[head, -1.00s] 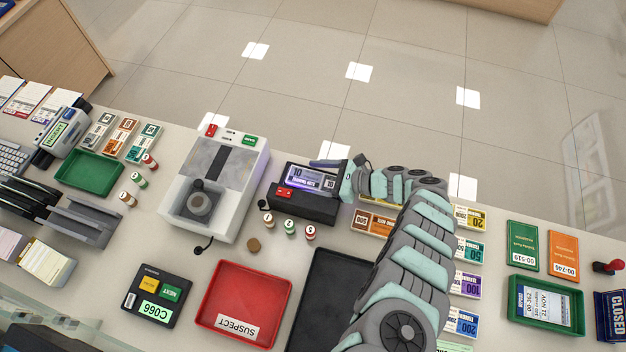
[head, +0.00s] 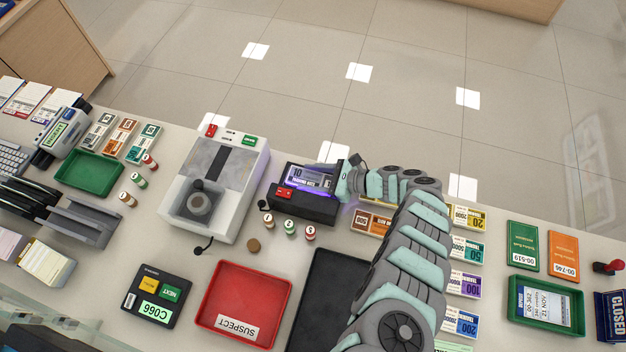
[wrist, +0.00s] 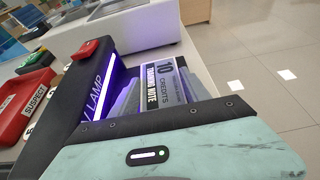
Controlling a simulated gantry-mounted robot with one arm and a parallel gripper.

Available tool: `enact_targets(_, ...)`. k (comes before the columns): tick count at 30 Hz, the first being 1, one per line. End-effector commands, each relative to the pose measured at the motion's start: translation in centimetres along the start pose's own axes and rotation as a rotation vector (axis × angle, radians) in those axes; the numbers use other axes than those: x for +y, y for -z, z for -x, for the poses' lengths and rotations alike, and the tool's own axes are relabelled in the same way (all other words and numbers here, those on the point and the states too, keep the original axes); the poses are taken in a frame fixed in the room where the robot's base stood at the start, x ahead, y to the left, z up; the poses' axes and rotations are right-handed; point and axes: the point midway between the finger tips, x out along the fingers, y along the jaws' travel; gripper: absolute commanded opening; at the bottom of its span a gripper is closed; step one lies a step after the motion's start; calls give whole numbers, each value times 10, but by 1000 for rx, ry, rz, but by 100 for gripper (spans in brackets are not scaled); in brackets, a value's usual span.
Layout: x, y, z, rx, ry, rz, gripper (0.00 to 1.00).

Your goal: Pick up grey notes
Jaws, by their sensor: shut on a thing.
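The grey notes (head: 308,177), a bundle printed "10 credits training note", are at the black UV lamp box (head: 300,207), in its purple light. The notes also show in the wrist view (wrist: 170,88), lying flat beside the lamp's glowing strip, partly under its dark hood (wrist: 95,85). My gripper (head: 340,180) comes in from the right of the lamp and is shut on the right end of the notes. The fingertips are mostly hidden in the head view.
A white counting machine (head: 245,180) stands left of the lamp. Several small coin rolls (head: 289,227) stand in front of it. A red suspect tray (head: 283,290) and a black tray (head: 312,300) lie nearer. Banded note bundles (head: 467,252) line the right.

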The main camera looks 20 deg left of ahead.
Motion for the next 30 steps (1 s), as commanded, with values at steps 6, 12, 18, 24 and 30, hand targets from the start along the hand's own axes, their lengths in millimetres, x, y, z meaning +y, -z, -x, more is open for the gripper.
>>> enact_targets(6,0,0,0,0,0,0,6)
enact_targets(12,0,-1,0,-1,0,0,6)
enact_targets(18,-1,-11,5,-2,1,0,6)
enact_targets(24,1,-30,13,-1,-4,-2,6)
enact_targets(30,-1,-56,24,2,0,0,6)
